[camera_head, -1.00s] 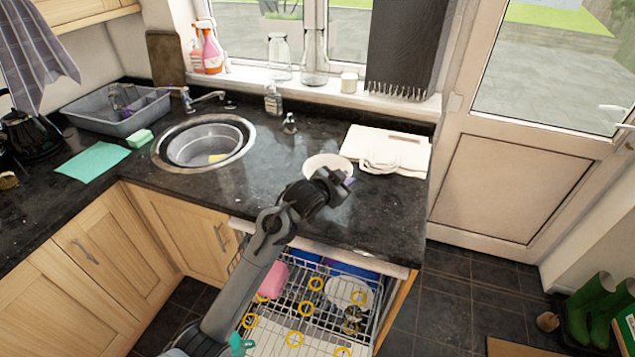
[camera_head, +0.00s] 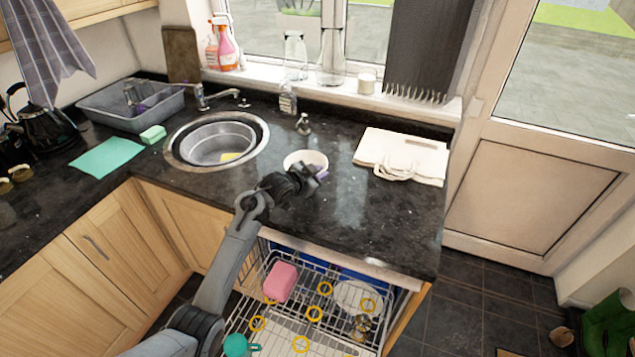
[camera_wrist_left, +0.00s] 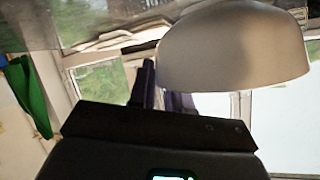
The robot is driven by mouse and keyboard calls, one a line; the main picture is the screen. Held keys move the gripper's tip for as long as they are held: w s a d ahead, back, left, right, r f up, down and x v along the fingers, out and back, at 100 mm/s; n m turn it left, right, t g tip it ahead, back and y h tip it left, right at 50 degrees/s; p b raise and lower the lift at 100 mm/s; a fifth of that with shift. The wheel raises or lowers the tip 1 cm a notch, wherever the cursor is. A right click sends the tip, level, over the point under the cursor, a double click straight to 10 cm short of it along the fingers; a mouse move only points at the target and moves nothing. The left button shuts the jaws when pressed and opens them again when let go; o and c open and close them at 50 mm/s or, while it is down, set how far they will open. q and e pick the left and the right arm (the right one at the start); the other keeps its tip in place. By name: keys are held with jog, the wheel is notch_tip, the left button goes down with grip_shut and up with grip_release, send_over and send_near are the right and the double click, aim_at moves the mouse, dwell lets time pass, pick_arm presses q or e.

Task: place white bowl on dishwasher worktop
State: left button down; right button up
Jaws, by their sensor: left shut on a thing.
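The white bowl (camera_head: 304,158) is upright over the dark granite worktop (camera_head: 345,225), between the round sink and the folded white cloth. My left gripper (camera_head: 321,172) is at its near right side, shut on its rim. In the left wrist view the bowl (camera_wrist_left: 235,50) fills the upper right, beside the gripper's purple-tipped fingers (camera_wrist_left: 165,95). I cannot tell whether the bowl's base touches the worktop. The open dishwasher (camera_head: 320,300) is below the worktop, its rack partly behind my left arm. My right gripper is not in view.
The round sink (camera_head: 180,150) is left of the bowl. A folded white cloth (camera_head: 402,153) lies to the right. The worktop's front right is clear. A pink box (camera_head: 281,281) sits in the rack.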

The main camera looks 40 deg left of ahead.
pick_arm(q)
jog(key=shift+a+f, duration=0.2)
jog(key=shift+a, duration=0.15)
notch_tip(320, 180, down, 3)
jog(key=shift+f, duration=0.45)
jog(key=shift+f, duration=0.1)
jog(key=c, duration=1.1)
grip_release()
